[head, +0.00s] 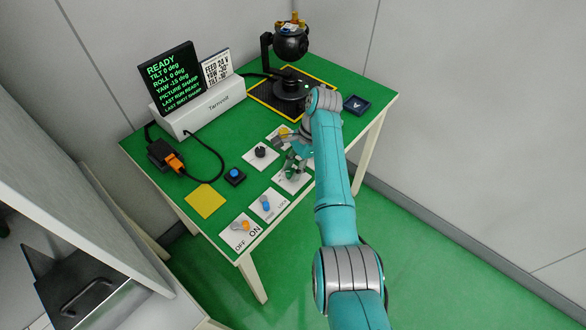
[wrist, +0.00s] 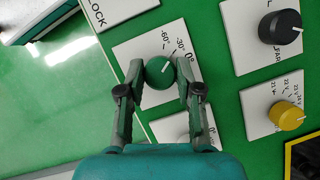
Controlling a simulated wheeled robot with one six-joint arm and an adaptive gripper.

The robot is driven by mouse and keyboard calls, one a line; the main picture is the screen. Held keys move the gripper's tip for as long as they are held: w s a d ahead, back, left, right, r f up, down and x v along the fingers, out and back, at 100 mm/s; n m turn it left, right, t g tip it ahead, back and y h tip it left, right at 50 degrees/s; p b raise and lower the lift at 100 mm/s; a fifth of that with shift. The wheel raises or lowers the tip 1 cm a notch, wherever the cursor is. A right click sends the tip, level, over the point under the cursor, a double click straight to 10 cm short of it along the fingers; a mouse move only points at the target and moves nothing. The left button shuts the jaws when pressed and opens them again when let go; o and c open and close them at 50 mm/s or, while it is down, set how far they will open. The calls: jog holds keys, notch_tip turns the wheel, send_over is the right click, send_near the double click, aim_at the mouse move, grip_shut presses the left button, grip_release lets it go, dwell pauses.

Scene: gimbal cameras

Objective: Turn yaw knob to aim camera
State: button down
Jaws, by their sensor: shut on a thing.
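My gripper (wrist: 160,80) is shut on a green knob (wrist: 159,72), with one finger on each side of it. The knob sits on a white plate (wrist: 128,55) marked -60°, -30° and 0°; its white pointer line points up and right, around the -30° to 0° marks. In the head view my gripper (head: 291,164) is at this plate (head: 294,183), largely hiding the knob. The black display (head: 171,78) reads READY, tilt 0, roll 0, yaw -15 deg, picture sharp. The black camera (head: 290,43) stands on its gimbal at the back. A white card (head: 216,66) appears to list feed 24 V, yaw -30°, tilt -30°.
Close to my gripper are a black knob (wrist: 281,26) and a yellow knob (wrist: 286,115) on their own plates. A blue button (head: 235,174), a lock switch (head: 266,204) and an orange ON/OFF switch (head: 242,225) are nearer the table's front. A yellow square (head: 205,201) lies at left.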

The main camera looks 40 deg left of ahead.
jog(key=shift+a+n+h, duration=0.1)
jog(key=shift+n+h, duration=0.7)
jog(key=shift+n, duration=1.4)
jog(key=c, duration=0.8)
grip_release()
jog(key=shift+o, duration=0.2)
jog(key=shift+r, duration=0.1)
jog(key=v, duration=1.1)
jog(key=shift+w+r, duration=0.3)
jog(key=shift+w, duration=0.05)
